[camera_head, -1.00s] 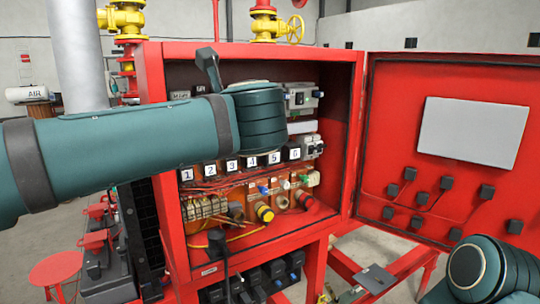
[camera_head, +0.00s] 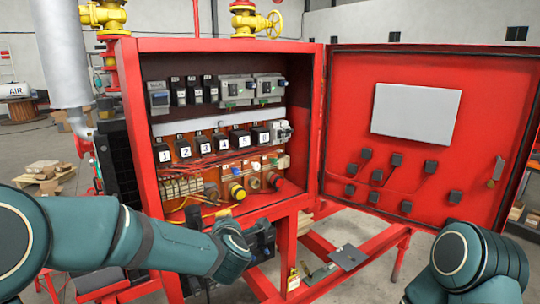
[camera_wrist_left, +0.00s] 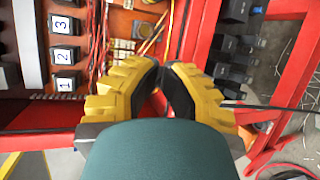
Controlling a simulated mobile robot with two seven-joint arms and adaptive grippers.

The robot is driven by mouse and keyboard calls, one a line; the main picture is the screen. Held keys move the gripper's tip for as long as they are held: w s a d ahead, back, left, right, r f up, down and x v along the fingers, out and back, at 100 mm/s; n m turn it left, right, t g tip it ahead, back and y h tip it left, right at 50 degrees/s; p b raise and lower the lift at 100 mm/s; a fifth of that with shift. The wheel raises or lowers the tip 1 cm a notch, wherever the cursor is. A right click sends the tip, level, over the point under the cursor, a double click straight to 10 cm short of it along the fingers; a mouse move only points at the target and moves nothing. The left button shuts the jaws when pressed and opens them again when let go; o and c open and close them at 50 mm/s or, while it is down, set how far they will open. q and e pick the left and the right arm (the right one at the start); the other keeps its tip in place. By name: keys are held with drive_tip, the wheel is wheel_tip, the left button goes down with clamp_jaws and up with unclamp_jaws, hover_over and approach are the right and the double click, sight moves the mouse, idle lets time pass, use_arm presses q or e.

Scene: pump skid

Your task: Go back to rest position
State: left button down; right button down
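In the left wrist view my left gripper (camera_wrist_left: 163,68) has yellow-and-black fingers whose tips come together, with nothing visible between them. It is shut and empty, in front of the red cabinet (camera_head: 222,45). In the head view my left arm (camera_head: 150,240) crosses the lower left, below the cabinet opening; its gripper cannot be made out clearly there. My right arm (camera_head: 470,265) shows folded at the lower right. My right gripper is out of view.
The cabinet door (camera_head: 340,120) stands wide open to the right. Numbered black relays (camera_head: 205,146) line the cabinet inside. A red frame (camera_head: 370,255) lies below, with a grey plate (camera_head: 348,257) on it. A yellow valve (camera_head: 255,24) sits on top.

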use_arm(q)
drive_tip(key=s+f+m+g+h, duration=0.1)
drive_tip(key=s+f+m+g, duration=0.2)
drive_tip(key=f, duration=0.5)
drive_tip(key=s+f+m+g+h, duration=0.1)
drive_tip(key=s+f+m+h, duration=0.2)
drive_tip(key=f, duration=0.5)
drive_tip(key=s+f+m+g, duration=0.1)
drive_tip(key=s+f+m, duration=0.2)
drive_tip(key=f+m, duration=0.3)
drive_tip(key=s+f+m+g+h, duration=0.2)
drive_tip(key=s+f+m+g, duration=0.5)
drive_tip(key=s+f, duration=0.8)
drive_tip(key=s, duration=0.4)
drive_tip(key=shift+d+m+g+h+b, duration=0.3)
drive_tip(key=shift+d+b, duration=0.05)
